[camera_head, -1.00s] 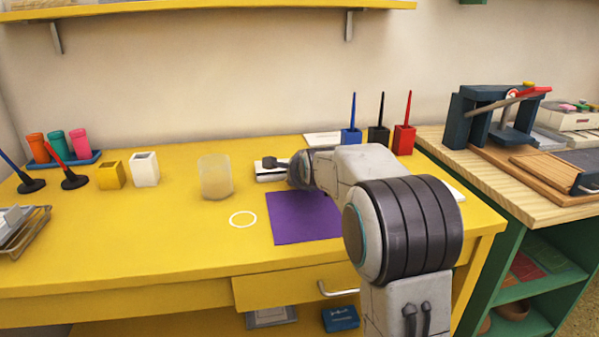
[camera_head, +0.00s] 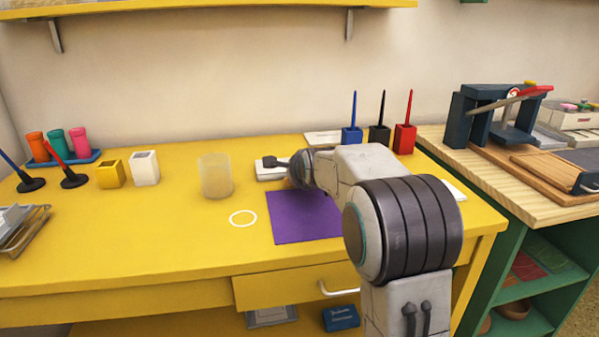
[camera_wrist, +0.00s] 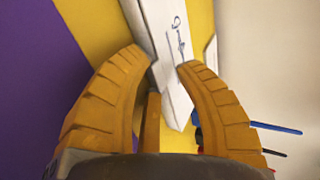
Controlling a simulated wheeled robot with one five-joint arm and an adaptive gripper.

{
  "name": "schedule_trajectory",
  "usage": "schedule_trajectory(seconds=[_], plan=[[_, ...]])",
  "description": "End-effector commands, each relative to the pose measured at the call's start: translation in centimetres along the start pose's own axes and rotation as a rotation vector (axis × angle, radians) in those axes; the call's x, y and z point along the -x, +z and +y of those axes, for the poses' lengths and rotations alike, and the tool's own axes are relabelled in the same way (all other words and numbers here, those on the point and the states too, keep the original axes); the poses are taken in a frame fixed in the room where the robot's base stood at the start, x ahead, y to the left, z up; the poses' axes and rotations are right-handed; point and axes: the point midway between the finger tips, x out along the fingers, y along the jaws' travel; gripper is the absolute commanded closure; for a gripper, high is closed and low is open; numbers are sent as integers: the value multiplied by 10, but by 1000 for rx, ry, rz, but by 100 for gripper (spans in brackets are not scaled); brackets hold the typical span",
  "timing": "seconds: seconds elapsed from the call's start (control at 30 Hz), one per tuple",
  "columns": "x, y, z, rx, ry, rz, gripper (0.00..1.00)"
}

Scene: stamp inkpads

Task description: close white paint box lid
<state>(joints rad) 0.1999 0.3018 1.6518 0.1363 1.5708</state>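The white paint box (camera_head: 270,174) is a low flat case on the yellow table, just behind the purple mat, and my gripper hides its right part. No raised lid shows in the head view. In the wrist view a white flat piece with a dark printed mark (camera_wrist: 165,45), seemingly its lid, lies just beyond and between my fingertips. My gripper (camera_wrist: 163,60) is open, its two yellow-brown fingers apart with nothing clearly held. In the head view my gripper (camera_head: 283,163) is at the box's top; whether it touches is unclear.
The purple mat (camera_head: 300,222) lies in front of the box. A translucent cup (camera_head: 215,178) stands to the left. Blue (camera_head: 352,136), black (camera_head: 379,136) and red (camera_head: 404,139) holders stand behind my arm.

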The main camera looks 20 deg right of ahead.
Motion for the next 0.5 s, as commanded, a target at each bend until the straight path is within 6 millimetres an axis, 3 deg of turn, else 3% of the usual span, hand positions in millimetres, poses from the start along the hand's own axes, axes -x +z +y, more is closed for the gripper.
schedule_trajectory(seconds=[0.23,0.5], plan=[[13,0,-1,0,-2,0,70],[56,0,-1,0,-2,0,70]])
